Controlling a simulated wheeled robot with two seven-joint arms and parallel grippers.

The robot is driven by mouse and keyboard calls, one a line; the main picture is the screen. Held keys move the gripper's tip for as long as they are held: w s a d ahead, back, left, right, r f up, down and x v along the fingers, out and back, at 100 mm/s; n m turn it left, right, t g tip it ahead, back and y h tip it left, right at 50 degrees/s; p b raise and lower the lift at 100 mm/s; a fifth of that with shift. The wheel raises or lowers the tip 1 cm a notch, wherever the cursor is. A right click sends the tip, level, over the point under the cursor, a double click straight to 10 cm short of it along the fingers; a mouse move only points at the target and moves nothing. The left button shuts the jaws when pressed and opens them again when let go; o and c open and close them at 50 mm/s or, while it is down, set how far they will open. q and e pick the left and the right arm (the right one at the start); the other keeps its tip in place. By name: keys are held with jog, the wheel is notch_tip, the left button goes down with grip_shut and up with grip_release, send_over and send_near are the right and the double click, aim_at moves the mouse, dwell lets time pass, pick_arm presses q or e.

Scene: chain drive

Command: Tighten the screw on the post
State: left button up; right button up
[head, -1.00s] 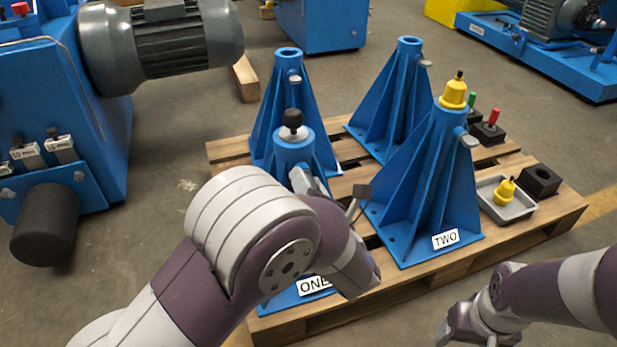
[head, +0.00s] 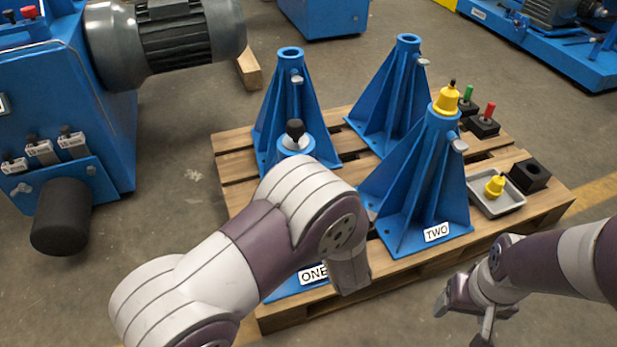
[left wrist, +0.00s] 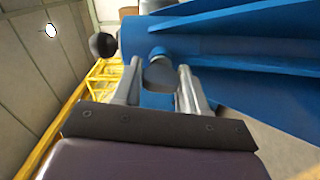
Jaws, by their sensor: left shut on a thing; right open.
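Blue post ONE (head: 294,143) stands at the pallet's front left, with a pale disc and black knob (head: 295,129) on top. My left arm hides most of this post and the left gripper in the head view. In the left wrist view, the left gripper (left wrist: 158,78) has its fingers on either side of the screw's grey flat head (left wrist: 160,76), shut on it. The screw sticks out of the blue post (left wrist: 215,46), which lies sideways in that view. My right gripper (head: 463,323) is open and empty, low at the right, in front of the pallet.
Post TWO (head: 408,205) carries a yellow cap (head: 446,100) and its own side screw (head: 459,146). Two blue posts stand behind. A grey tray (head: 511,205) with a yellow piece (head: 495,186) and a black block (head: 531,175) lie right. A blue machine (head: 80,190) stands left.

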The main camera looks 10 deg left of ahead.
pick_arm(q)
jog(key=m+p, duration=0.7)
jog(key=m, duration=0.1)
jog(key=shift+d+r+p, duration=0.1)
jog(key=shift+r+p, duration=0.15)
jog(key=shift+p, duration=0.15)
jog(key=m+p, duration=0.3)
jog(key=m, duration=0.1)
jog(key=shift+m, duration=0.4)
jog(key=shift+d+f+m+p, duration=0.1)
jog(key=shift+f+m+p, duration=0.05)
jog(key=shift+m+p, duration=1.15)
jog(key=shift+m, duration=0.4)
jog(key=o, duration=1)
jog(key=shift+w, duration=0.1)
